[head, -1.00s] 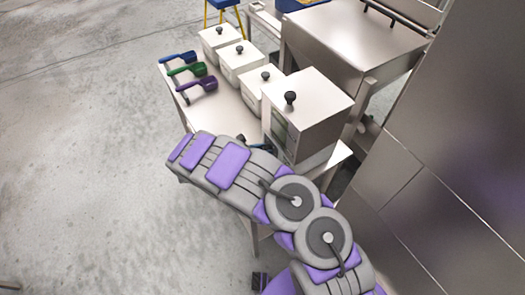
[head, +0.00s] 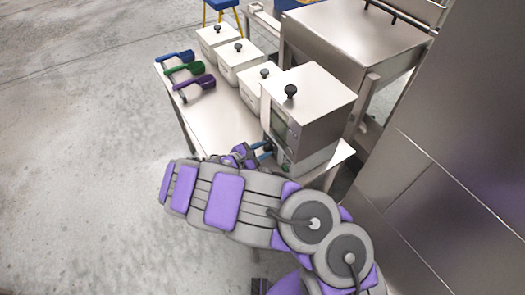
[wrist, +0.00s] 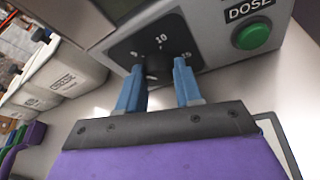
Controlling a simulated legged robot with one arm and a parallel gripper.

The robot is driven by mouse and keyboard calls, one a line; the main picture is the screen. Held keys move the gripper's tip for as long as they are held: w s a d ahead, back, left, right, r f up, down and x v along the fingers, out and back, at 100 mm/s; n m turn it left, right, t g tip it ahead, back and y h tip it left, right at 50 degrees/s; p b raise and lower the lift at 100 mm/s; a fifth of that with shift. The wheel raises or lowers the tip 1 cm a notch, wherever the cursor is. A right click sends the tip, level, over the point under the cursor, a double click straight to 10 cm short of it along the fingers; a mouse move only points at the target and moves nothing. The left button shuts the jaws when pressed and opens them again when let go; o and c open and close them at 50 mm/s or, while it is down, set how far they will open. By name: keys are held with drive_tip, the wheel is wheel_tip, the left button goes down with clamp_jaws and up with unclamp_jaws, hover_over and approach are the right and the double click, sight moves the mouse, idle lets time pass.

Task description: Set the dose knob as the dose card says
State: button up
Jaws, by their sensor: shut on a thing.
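The dose knob (wrist: 158,70) is dark and sits on a black dial plate (wrist: 150,45) marked 5, 10 and 15. My gripper (wrist: 158,69) has its blue fingers on both sides of the knob and is shut on it. Where the knob points is hard to tell. The dial is on the front of a metal dosing box (head: 312,105). In the head view my gripper (head: 264,148) is at the lower front of this box. A green button (wrist: 252,36) under a DOSE label is right of the dial. I cannot make out a dose card.
Several lidded white bins (head: 239,56) stand in a row behind the box. Blue, green and purple scoops (head: 194,88) lie at the table's (head: 215,125) left edge. A large metal hopper (head: 355,40) stands behind. A metal wall (head: 455,150) is close on the right.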

drive_tip(key=shift+a+f, duration=0.1)
drive_tip(key=shift+a, duration=0.05)
drive_tip(key=o, duration=0.7)
drive_tip(key=shift+c, duration=0.2)
drive_tip(key=o, duration=0.4)
drive_tip(key=shift+a, duration=0.2)
drive_tip(key=shift+d, duration=0.15)
drive_tip(key=p+v, duration=0.4)
drive_tip(key=v, duration=1.3)
drive_tip(key=shift+s+a+p, duration=0.1)
drive_tip(key=shift+a+p, duration=0.15)
drive_tip(key=shift+p, duration=0.05)
